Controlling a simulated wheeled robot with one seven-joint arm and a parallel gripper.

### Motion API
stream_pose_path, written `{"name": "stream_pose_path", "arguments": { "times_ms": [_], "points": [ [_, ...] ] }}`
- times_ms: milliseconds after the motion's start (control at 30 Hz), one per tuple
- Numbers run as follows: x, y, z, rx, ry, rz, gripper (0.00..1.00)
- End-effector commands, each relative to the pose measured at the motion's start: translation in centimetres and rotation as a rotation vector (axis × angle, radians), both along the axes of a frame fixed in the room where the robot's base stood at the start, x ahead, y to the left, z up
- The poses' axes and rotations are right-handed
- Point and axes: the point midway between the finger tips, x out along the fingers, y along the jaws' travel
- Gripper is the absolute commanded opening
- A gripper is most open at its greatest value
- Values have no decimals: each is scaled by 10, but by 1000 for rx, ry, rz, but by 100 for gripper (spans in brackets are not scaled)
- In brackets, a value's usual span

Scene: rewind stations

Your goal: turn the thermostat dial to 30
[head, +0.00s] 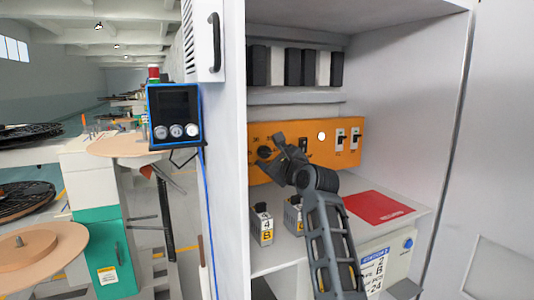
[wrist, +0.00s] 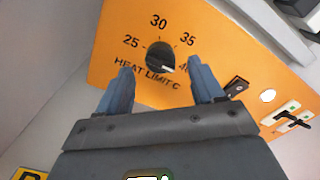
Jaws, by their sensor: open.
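The thermostat dial (wrist: 160,56) is a round black knob on an orange panel (wrist: 108,22), labelled HEAT LIMIT C. The numbers 25, 30 and 35 are readable around it, and a partly hidden 40 is at its right. A pale mark shows at the knob's lower right, towards the 40 side. In the head view the dial (head: 264,152) is at the panel's left. My gripper (wrist: 159,75) is open, with its fingers on either side below the dial and nothing between them. In the head view my gripper (head: 279,148) is just right of the dial; contact cannot be told.
Right of the dial are a dark rocker switch (wrist: 236,86), a white round lamp (wrist: 268,96) and toggle switches (wrist: 290,117). Below the panel, small numbered boxes (head: 262,226) and a red mat (head: 378,208) lie on the shelf. Cabinet walls (head: 229,150) close in both sides.

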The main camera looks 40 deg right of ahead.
Motion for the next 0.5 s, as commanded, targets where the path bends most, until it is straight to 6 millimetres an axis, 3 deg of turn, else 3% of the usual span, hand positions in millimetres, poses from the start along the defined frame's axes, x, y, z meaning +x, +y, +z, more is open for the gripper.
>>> {"name": "stream_pose_path", "arguments": {
  "times_ms": [200, 500],
  "points": [
    [24, -7, 1, 0, -1, -1, 67],
    [30, -9, 0, -1, 0, -1, 67]
  ]
}}
